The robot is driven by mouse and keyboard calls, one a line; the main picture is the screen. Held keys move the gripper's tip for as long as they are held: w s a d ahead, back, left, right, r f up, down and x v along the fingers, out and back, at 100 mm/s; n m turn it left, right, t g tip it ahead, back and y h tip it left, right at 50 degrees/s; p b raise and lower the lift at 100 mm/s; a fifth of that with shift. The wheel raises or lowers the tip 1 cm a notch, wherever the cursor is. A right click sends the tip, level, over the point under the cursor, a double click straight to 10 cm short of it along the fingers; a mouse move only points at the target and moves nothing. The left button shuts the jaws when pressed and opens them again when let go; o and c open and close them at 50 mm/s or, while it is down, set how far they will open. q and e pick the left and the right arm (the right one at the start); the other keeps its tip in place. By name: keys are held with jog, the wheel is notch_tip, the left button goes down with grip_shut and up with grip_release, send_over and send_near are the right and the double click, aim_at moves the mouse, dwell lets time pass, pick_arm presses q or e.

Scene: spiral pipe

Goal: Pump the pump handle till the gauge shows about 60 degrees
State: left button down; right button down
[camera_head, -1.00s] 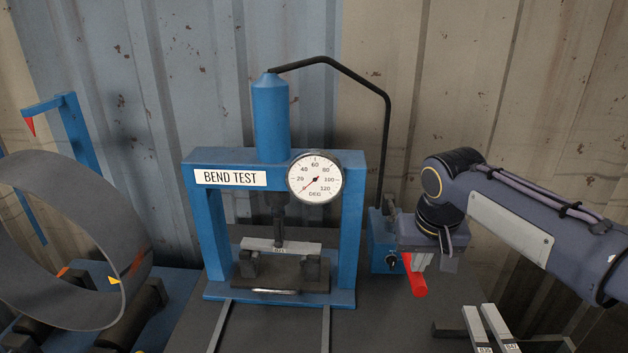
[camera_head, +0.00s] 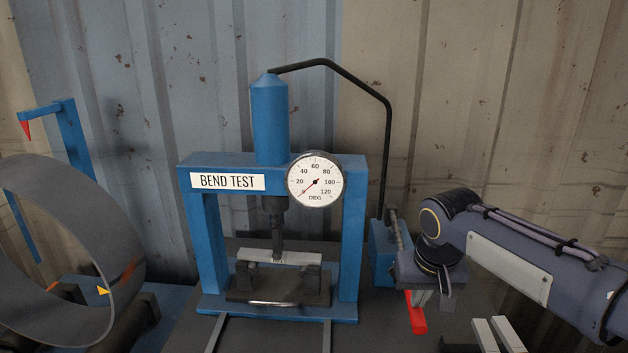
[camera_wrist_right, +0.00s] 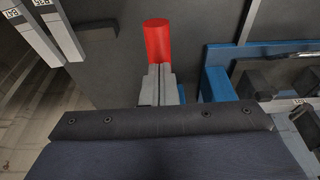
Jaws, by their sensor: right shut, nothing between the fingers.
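The blue bend test press (camera_head: 350,240) stands in the middle of the head view. Its round white gauge (camera_head: 328,192) has a needle pointing lower left, near the zero end of the scale. A pale metal strip (camera_head: 300,259) lies on the two supports under the press's dark ram (camera_head: 276,222). The pump handle's red grip (camera_head: 416,318) is at the pump's right, below my right gripper (camera_head: 418,298). In the right wrist view the red grip (camera_wrist_right: 158,32) is at the tips of my shut fingers (camera_wrist_right: 160,82), not between them. My left gripper is out of view.
The blue pump body (camera_head: 383,250) stands right of the press, with a black hose (camera_head: 387,140) rising from it. Pale strips (camera_head: 497,335) lie at the lower right. A large grey ring (camera_head: 25,180) is at the left. A corrugated wall closes the back.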

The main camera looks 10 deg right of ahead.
notch_tip(320, 180, up, 18)
jog(key=w+p, duration=0.2)
jog(key=p, duration=1.5)
jog(key=shift+w+d, duration=0.25)
jog(key=shift+d, duration=0.05)
notch_tip(320, 180, down, 10)
jog(key=s+b, duration=0.2)
jog(key=b, duration=0.6)
jog(key=shift+s+a+r, duration=0.15)
jog(key=shift+s+a, duration=0.05)
jog(key=shift+a, duration=0.05)
notch_tip(320, 180, down, 9)
jog(key=b, duration=0.7)
jog(key=shift+s+r, duration=0.2)
